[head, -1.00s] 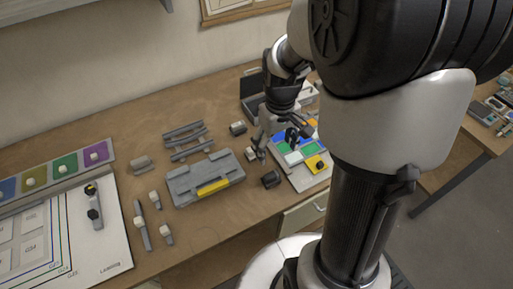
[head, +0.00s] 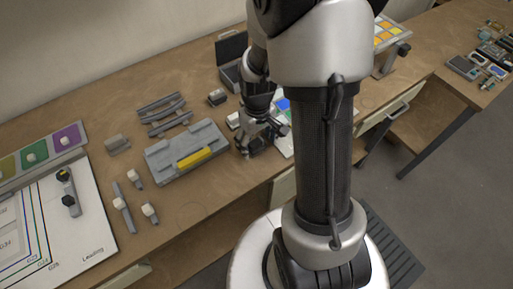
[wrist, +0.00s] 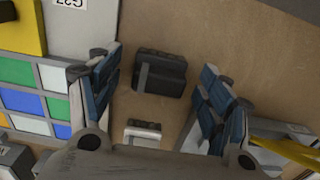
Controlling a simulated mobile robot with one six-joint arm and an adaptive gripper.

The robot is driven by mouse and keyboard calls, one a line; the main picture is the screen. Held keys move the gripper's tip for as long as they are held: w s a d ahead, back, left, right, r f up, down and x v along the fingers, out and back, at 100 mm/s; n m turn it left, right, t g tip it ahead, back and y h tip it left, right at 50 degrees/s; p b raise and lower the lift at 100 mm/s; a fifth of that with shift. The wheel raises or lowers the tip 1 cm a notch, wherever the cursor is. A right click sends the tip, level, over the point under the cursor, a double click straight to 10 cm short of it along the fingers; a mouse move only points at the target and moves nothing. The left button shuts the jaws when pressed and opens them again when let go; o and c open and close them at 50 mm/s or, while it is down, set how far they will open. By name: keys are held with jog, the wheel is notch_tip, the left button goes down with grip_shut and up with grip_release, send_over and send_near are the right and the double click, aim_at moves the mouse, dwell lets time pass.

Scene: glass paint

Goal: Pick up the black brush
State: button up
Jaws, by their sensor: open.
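A small black block with a grey strip, which looks like the black brush (wrist: 160,72), lies on the wooden table in the wrist view. My gripper (wrist: 160,62) is open, with its blue-padded fingers to the left and right of the brush in the picture. Bare table shows between the brush and each finger. A smaller white-topped block (wrist: 143,130) lies nearer the gripper's base, also between the fingers. In the head view my gripper (head: 258,143) is low by the table's front edge and hides most of the brush.
A grey tray with a yellow bar (head: 185,152) sits left of my gripper. A palette with coloured squares (wrist: 30,90) lies close beside the left finger in the wrist view. Several small white-topped tools (head: 134,179) lie farther left. An open dark case (head: 230,60) stands behind.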

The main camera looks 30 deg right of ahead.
aim_at(257, 142)
jog(key=shift+f, duration=0.4)
jog(key=shift+r, duration=0.1)
jog(key=shift+c, duration=0.4)
jog(key=c, duration=1.1)
jog(key=shift+o, duration=0.2)
notch_tip(257, 142, up, 20)
jog(key=p, duration=0.6)
